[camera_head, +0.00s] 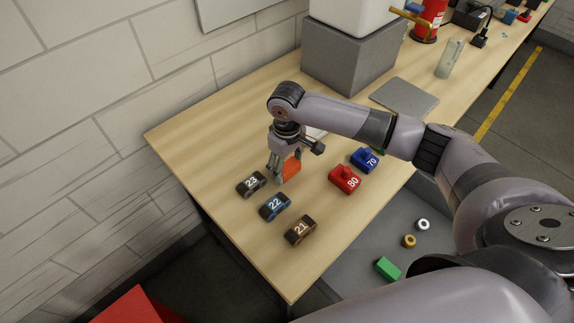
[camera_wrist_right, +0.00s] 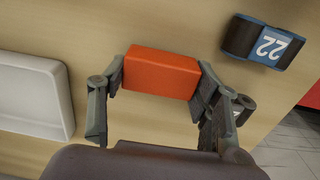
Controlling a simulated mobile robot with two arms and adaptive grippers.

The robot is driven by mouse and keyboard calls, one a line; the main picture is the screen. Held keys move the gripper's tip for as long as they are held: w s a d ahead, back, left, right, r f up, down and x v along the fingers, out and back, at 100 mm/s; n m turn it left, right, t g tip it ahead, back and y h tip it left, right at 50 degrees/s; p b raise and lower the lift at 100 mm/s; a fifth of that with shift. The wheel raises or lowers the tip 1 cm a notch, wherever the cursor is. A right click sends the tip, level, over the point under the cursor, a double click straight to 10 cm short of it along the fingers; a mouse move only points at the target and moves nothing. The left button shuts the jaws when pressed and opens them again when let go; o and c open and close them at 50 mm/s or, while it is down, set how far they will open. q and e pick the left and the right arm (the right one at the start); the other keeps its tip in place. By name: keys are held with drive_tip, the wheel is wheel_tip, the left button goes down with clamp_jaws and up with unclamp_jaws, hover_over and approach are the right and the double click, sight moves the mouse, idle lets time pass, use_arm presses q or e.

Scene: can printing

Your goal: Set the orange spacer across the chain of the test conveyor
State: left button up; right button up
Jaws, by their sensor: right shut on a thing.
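The orange spacer (camera_head: 291,171) is a plain orange block. My right gripper (camera_head: 285,167) is shut on it, with the arm reaching over the wooden table. In the right wrist view the spacer (camera_wrist_right: 160,74) sits crosswise between the two fingers (camera_wrist_right: 161,82), one at each end. I cannot tell whether the spacer touches the table. I cannot make out the test conveyor or its chain in either view. My left gripper is not in view.
Dark blocks numbered 23 (camera_head: 251,184), 22 (camera_head: 274,206) and 21 (camera_head: 300,230) stand near the gripper. Red block 80 (camera_head: 344,180) and blue block 70 (camera_head: 364,160) lie to the right. A white tray (camera_wrist_right: 32,97) is close by. A grey box (camera_head: 350,58) stands behind.

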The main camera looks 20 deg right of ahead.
drive_tip(key=shift+f, duration=0.45)
drive_tip(key=shift+f, duration=0.1)
drive_tip(key=o, duration=0.9)
drive_tip(key=shift+c, duration=0.2)
